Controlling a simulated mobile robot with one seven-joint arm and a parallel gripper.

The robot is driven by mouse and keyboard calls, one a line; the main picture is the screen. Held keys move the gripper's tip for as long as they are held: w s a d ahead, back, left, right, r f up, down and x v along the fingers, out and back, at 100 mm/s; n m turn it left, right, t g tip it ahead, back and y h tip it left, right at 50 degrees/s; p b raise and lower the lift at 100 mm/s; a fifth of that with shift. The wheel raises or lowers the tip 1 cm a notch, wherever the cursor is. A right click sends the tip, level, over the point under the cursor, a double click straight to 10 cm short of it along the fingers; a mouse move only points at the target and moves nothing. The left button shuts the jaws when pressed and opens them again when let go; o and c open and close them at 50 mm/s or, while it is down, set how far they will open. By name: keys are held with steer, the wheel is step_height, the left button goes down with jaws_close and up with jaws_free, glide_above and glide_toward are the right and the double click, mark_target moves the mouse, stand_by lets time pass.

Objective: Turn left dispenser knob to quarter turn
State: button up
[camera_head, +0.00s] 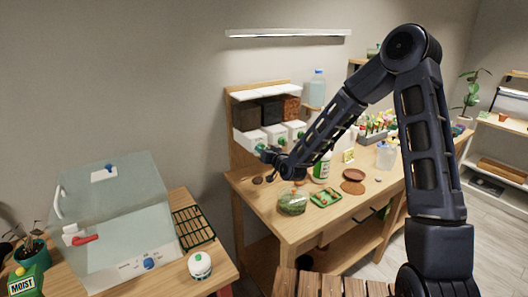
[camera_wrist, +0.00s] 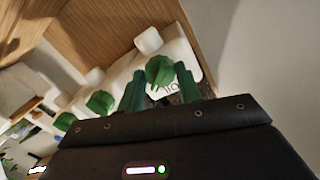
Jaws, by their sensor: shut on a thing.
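The dispenser unit has three white dispensers in a row under bins. The left dispenser (camera_head: 247,142) has a green knob (camera_wrist: 160,68) on its front, and my gripper (camera_head: 266,154) is at it. In the wrist view, my gripper (camera_wrist: 160,76) has its two dark green fingers on either side of this knob, shut on it. The middle knob (camera_wrist: 100,102) and the far knob (camera_wrist: 65,121) stand free. The fingers partly cover the left knob and the printing on the dispenser's face, so the knob's angle cannot be told.
A wooden frame (camera_head: 235,112) encloses the dispensers. A clear-lidded box (camera_head: 115,215) stands on the left table.

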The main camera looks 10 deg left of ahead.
steer(key=shift+d+m+g, duration=0.1)
steer(key=shift+m+g, duration=0.3)
steer(key=shift+m, duration=2.9)
steer(key=o, duration=1)
steer(key=v, duration=1)
steer(key=shift+s+d, duration=0.2)
steer(key=shift+d, duration=0.15)
